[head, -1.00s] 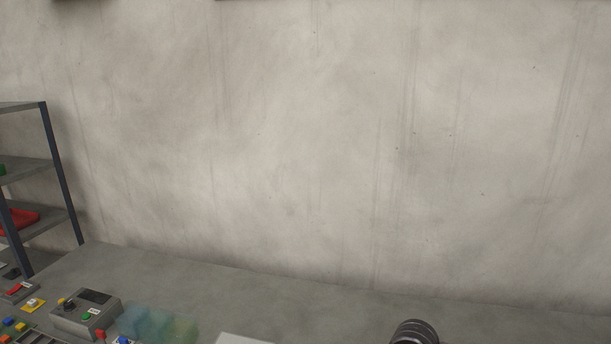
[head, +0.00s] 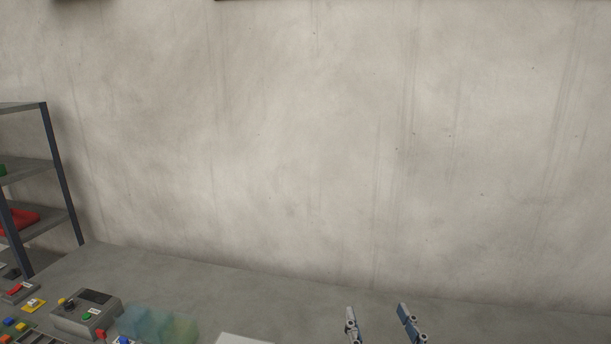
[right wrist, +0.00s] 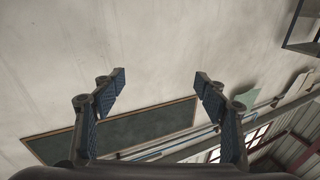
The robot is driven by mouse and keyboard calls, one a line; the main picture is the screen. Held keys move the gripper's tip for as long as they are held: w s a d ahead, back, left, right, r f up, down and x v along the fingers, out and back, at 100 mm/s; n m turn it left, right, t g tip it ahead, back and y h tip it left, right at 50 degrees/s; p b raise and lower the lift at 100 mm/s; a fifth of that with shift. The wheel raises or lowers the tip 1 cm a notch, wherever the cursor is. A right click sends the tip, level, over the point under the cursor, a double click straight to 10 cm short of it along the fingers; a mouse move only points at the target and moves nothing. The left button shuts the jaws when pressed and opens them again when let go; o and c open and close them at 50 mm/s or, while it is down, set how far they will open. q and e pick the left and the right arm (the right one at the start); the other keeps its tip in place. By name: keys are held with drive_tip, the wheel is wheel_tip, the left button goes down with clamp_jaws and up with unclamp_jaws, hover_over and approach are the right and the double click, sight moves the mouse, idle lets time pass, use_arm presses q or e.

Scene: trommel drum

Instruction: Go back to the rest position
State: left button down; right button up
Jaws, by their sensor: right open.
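My right gripper (head: 380,312) shows at the bottom edge of the head view, right of centre, with its two fingers pointing up and apart. It also shows in the right wrist view (right wrist: 160,80), open, with nothing between the fingers. My left gripper is not in the head view.
A grey work surface (head: 230,290) runs along the concrete wall (head: 300,130). A grey control box (head: 85,312) and translucent teal blocks (head: 150,325) stand at its left. A white flat thing (head: 242,339) lies at the bottom. A shelf rack (head: 55,170) stands far left.

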drive_tip(key=s+d+f+g+h, duration=0.1)
drive_tip(key=s+d+f+g, duration=0.15)
drive_tip(key=f, duration=0.35)
drive_tip(key=s+d+f+m+g+h, duration=0.1)
drive_tip(key=s+d+f+g, duration=0.15)
drive_tip(key=f, duration=0.25)
drive_tip(key=s+d+f+g+h, duration=0.1)
drive_tip(key=s+d+f+g, duration=0.1)
drive_tip(key=s+f, duration=0.3)
drive_tip(key=s+f+n+g, duration=0.2)
drive_tip(key=s+f+g, duration=0.75)
drive_tip(key=s, duration=0.65)
wheel_tip(320, 180, down, 36)
drive_tip(key=s+b, duration=0.3)
drive_tip(key=b, duration=0.5)
drive_tip(key=s+d+f+b, duration=0.1)
drive_tip(key=s+f+b, duration=0.2)
drive_tip(key=s+f, duration=0.5)
drive_tip(key=s+d+f+g+b, duration=0.1)
drive_tip(key=s+d+f+b, duration=0.1)
drive_tip(key=s+f, duration=0.7)
wheel_tip(320, 180, down, 6)
drive_tip(key=shift+r+n+y+b, duration=0.3)
drive_tip(key=shift+n+b, duration=0.1)
drive_tip(key=shift+b, duration=0.3)
